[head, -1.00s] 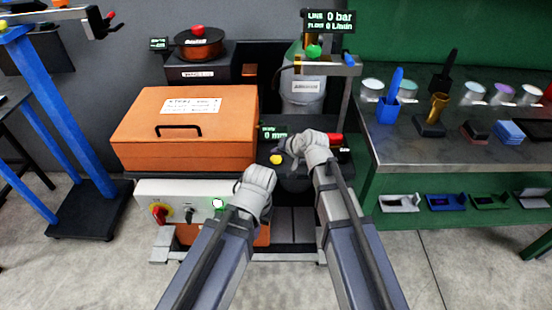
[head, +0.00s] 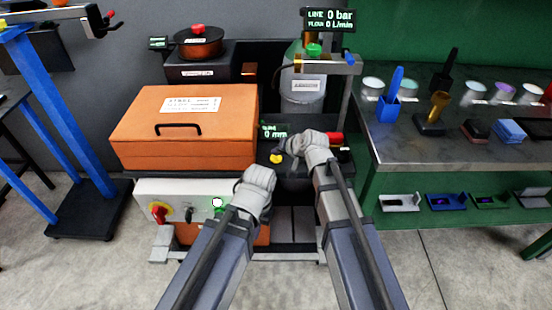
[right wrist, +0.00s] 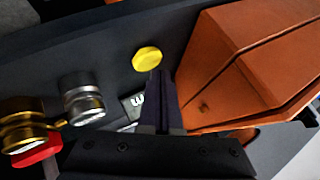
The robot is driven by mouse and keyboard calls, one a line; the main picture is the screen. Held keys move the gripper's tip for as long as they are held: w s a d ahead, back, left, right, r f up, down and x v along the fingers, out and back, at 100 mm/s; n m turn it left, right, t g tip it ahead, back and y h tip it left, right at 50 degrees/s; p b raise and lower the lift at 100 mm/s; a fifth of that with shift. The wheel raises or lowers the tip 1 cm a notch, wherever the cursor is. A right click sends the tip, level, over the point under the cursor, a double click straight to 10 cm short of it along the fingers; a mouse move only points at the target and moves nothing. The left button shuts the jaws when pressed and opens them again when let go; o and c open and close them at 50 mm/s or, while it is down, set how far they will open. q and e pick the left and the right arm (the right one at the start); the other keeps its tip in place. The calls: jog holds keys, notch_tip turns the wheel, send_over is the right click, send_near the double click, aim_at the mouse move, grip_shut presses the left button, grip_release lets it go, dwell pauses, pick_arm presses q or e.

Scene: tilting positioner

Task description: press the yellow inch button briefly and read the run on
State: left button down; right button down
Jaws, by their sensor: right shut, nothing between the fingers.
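The yellow button (head: 276,158) sits on the dark unit in the middle of the head view. It also shows in the right wrist view (right wrist: 147,59), round and uncovered. My right gripper (right wrist: 158,76) is shut and empty, its fingertips close beside the button's lower edge in that picture; I cannot tell whether they touch. In the head view the right gripper (head: 284,150) is just above and right of the button. A small display (head: 273,133) behind the button reads 0 mm. My left arm ends at the front of the unit; its fingers are hidden behind the wrist.
An orange case (head: 185,130) stands left of the button and rises close beside the right fingers. A white control panel (head: 180,204) with a red knob is below left.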

aim_at(277, 160)
jog(key=shift+f+b, duration=0.5)
jog(key=shift+f, duration=0.1)
dwell(0.7)
jog(key=shift+r, duration=0.1)
dwell(1.0)
jog(key=shift+r+p, duration=0.8)
jog(key=shift+p, duration=0.1)
notch_tip(277, 160, up, 5)
jog(key=p, duration=0.5)
